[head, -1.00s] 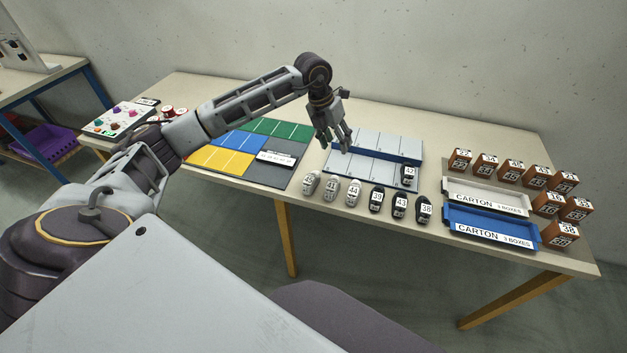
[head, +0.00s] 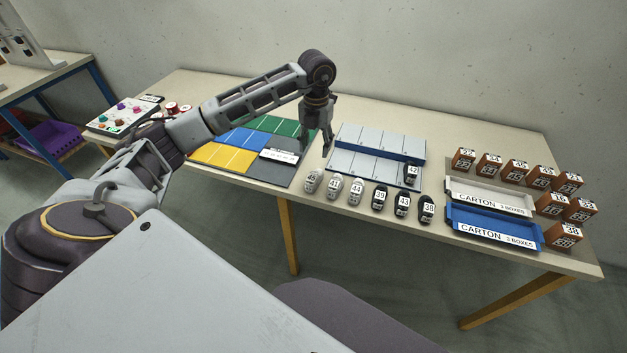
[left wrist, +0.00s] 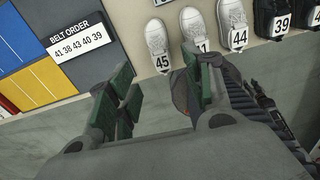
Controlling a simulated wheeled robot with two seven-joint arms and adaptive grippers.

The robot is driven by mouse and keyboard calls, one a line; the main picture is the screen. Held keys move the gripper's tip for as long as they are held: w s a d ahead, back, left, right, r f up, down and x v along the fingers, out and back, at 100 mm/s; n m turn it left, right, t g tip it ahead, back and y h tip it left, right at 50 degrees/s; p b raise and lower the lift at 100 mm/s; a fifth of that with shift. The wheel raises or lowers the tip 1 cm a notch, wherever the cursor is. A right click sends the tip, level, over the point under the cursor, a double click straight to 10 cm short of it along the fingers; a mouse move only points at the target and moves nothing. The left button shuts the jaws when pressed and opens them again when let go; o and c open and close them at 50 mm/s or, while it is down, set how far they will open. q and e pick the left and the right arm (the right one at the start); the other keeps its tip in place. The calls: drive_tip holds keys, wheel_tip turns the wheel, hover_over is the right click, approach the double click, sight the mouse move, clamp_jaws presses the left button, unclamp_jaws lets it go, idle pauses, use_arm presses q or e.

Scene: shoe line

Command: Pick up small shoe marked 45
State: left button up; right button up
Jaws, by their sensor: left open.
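The small shoe marked 45 (head: 313,181) is white-grey and stands at the left end of a row of shoes along the table's front edge. It also shows in the left wrist view (left wrist: 157,45), with its tag toward me. My left gripper (head: 314,148) is open and empty above the table, a little behind the shoe in the head view. In the left wrist view its fingers (left wrist: 160,85) are apart, and the shoe lies beyond the gap between them, not touched. My right gripper is not in view.
Shoes marked 41 (head: 333,187) and 44 (head: 356,190) stand close to its right, then dark shoes 39 (head: 379,196), 43 and 38. Behind is a grey-white rack (head: 350,168) holding shoe 42. A coloured mat (head: 222,160) with a belt order card lies left. Carton trays (head: 490,231) and boxes stand right.

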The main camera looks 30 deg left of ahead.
use_arm(q)
drive_tip(key=f, duration=0.1)
hover_over(313, 174)
drive_tip(key=w, duration=0.1)
wheel_tip(313, 174, down, 6)
drive_tip(key=shift+d+f, duration=0.15)
drive_tip(key=shift+f+p, duration=0.3)
drive_tip(key=shift+f, duration=0.3)
drive_tip(key=shift+s+f, duration=0.3)
drive_tip(key=shift+f, duration=0.5)
drive_tip(key=f, duration=0.1)
drive_tip(key=f+p, duration=0.1)
drive_tip(key=shift+s+f, duration=0.2)
drive_tip(key=shift+f, duration=0.6)
drive_tip(key=shift+c, duration=0.4)
drive_tip(key=c, duration=0.7)
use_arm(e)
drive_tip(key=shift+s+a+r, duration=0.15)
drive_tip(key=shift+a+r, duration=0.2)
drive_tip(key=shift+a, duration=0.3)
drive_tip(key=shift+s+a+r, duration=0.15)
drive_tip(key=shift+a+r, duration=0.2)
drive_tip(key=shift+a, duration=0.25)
